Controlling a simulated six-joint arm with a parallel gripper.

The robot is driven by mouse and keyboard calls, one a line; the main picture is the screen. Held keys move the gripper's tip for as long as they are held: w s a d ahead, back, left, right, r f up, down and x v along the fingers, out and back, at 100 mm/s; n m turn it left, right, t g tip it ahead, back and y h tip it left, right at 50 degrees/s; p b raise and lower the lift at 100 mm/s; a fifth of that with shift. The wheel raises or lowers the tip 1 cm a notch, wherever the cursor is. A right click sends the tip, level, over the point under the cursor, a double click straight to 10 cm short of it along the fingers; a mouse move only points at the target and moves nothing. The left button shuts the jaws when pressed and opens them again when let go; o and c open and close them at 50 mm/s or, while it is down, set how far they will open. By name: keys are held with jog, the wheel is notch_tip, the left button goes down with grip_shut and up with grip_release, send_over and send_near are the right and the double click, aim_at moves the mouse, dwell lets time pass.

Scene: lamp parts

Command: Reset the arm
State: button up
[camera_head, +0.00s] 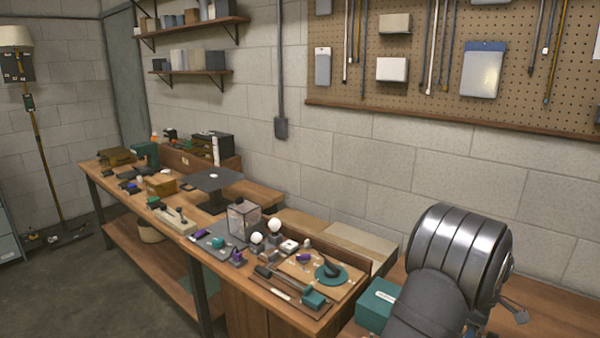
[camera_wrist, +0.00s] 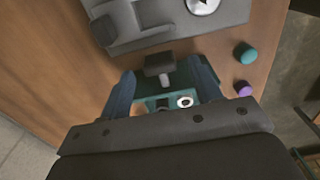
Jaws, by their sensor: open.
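In the wrist view my gripper (camera_wrist: 165,82) is open, its two bluish fingers apart above the wooden bench (camera_wrist: 60,60). A dark block with a light pin (camera_wrist: 160,65) shows between the fingertips; I see no contact with it. A teal part with a white ring (camera_wrist: 184,101) shows lower between the fingers, partly hidden by the gripper body. In the head view my arm fills the lower right, and I cannot make out the fingers there. Lamp parts lie on the bench: a teal round base (camera_head: 330,273), white bulbs (camera_head: 275,225) and a teal block (camera_head: 314,299).
A grey tray (camera_wrist: 205,25) lies ahead of the fingers. A teal cylinder (camera_wrist: 245,53) and a purple one (camera_wrist: 243,89) stand to the right near the bench edge.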

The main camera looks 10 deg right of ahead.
notch_tip(320, 180, down, 3)
jog(key=shift+w+r, duration=0.1)
jog(key=shift+r, duration=0.1)
jog(key=shift+w+a, duration=0.1)
jog(key=shift+a, duration=0.05)
jog(key=shift+s+d+r, duration=0.2)
jog(key=shift+d+r, duration=0.05)
jog(key=shift+r, duration=0.2)
notch_tip(320, 180, up, 17)
jog(key=shift+f, duration=0.15)
dwell(0.4)
